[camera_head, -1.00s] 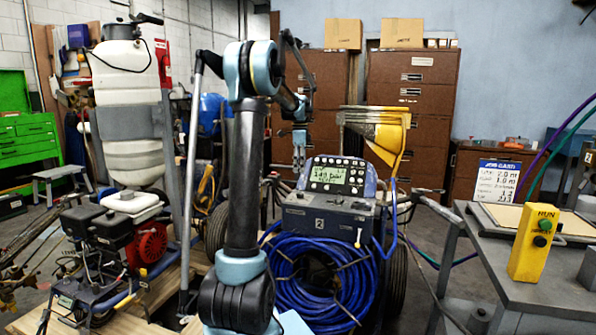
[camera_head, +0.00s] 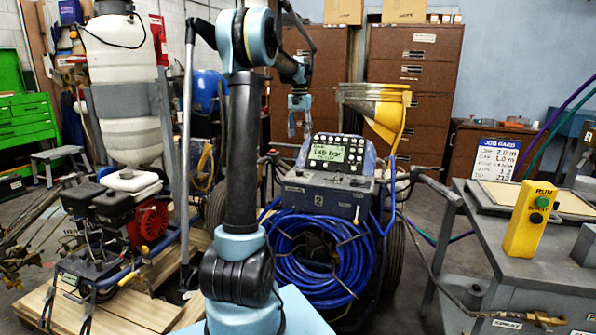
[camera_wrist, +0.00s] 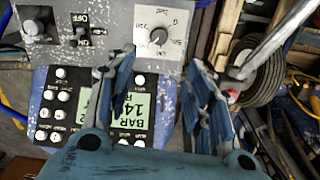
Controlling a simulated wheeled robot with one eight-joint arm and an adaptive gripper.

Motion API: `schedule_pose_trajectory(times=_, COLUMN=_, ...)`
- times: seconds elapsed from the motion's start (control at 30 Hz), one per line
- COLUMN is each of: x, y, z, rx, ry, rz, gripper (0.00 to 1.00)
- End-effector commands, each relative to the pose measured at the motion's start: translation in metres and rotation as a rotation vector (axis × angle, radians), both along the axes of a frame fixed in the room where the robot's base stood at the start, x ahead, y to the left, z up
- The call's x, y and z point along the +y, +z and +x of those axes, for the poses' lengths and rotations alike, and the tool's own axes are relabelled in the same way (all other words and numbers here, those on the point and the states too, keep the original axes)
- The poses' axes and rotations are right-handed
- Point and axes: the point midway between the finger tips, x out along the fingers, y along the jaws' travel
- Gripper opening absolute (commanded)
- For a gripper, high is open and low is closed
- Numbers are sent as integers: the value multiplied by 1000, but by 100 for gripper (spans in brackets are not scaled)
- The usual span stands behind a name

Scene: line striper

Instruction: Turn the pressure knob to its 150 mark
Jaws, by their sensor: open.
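The green display (camera_wrist: 128,105) is partly hidden by a finger. In the head view, my gripper (camera_head: 298,134) hangs just left of the console, and the display (camera_head: 327,153) seems to read about 145 bar. The knob is too small to make out there.
An ON/OFF switch (camera_wrist: 80,30) and another knob (camera_wrist: 37,28) share the plate. A blue hose coil (camera_head: 322,262) hangs on the machine's front. A yellow funnel (camera_head: 385,110) stands behind, and a grey table with a yellow RUN box (camera_head: 528,222) is at right.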

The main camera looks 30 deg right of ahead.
Motion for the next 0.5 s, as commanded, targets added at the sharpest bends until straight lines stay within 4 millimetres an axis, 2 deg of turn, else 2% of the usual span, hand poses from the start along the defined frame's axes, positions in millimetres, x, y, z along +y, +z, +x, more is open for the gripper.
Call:
schedule_pose_trajectory(times=0.1, x=0, y=5, z=-1, rx=-2, ry=112, rz=-1, gripper=48)
schedule_pose_trajectory(times=0.27, x=0, y=6, z=-1, rx=-3, ry=178, rz=-2, gripper=48)
schedule_pose_trajectory(times=0.37, x=0, y=0, z=-1, rx=-3, ry=183, rz=-2, gripper=48)
schedule_pose_trajectory(times=0.5, x=0, y=-18, z=-1, rx=-3, ry=181, rz=-2, gripper=48)
